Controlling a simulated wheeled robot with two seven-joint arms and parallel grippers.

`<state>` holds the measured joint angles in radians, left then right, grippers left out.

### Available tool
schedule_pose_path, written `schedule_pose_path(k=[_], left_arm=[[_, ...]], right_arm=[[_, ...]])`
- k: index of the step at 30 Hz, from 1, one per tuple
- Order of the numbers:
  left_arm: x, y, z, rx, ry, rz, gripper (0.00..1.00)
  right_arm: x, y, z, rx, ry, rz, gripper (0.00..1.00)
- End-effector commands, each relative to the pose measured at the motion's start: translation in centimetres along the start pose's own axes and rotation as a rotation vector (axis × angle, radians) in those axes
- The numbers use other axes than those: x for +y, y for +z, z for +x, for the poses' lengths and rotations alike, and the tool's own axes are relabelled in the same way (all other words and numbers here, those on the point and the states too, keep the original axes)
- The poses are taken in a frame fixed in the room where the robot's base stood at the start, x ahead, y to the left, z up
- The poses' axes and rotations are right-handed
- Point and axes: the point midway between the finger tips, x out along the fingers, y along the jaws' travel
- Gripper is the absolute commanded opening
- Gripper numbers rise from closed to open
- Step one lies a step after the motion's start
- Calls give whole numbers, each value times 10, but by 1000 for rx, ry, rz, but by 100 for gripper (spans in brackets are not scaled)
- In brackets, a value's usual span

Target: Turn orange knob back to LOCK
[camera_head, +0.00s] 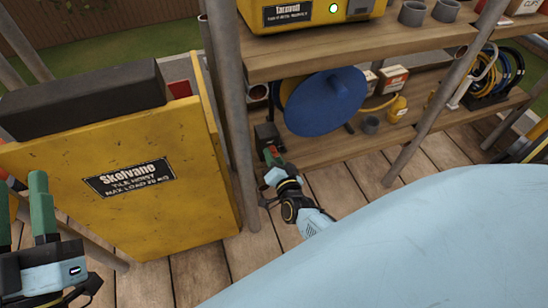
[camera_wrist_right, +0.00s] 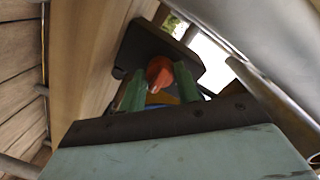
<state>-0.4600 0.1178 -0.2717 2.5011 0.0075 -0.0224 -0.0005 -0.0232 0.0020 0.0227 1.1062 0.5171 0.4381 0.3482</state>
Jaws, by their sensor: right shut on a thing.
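The orange knob (camera_wrist_right: 159,72) sits on a dark box (camera_wrist_right: 150,48) in the right wrist view, between the green fingers of my right gripper (camera_wrist_right: 160,94). The fingers are shut on it. The label positions around the knob cannot be read. In the head view, my right gripper (camera_head: 272,155) reaches low to the same dark box (camera_head: 266,135), beside a grey scaffold pole; its fingers hide most of the knob there. My left gripper (camera_head: 22,210) is at the lower left, its green fingers apart with nothing visible between them.
A yellow tile hoist (camera_head: 110,205) with a dark top bar stands left of the pole (camera_head: 232,100). Plank floor (camera_head: 190,275) shows below.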

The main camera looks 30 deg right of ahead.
Motion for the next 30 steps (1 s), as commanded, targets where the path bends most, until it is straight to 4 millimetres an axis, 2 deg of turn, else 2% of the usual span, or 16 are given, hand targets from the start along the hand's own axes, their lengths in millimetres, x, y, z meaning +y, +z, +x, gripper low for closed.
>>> schedule_pose_path(k=[11,12,16,27,30], left_arm=[[0,0,0,1,0,0,36],[0,0,0,1,0,0,36],[0,0,0,0,0,0,36],[0,1,0,-11,0,0,36],[-3,13,-1,-78,-6,5,36]], right_arm=[[-1,2,-1,-3,-1,5,10],[-1,2,-1,-3,-1,5,35],[-1,1,0,-3,-1,4,52],[0,0,-2,-1,0,3,53],[-1,0,-8,-1,0,2,53]])
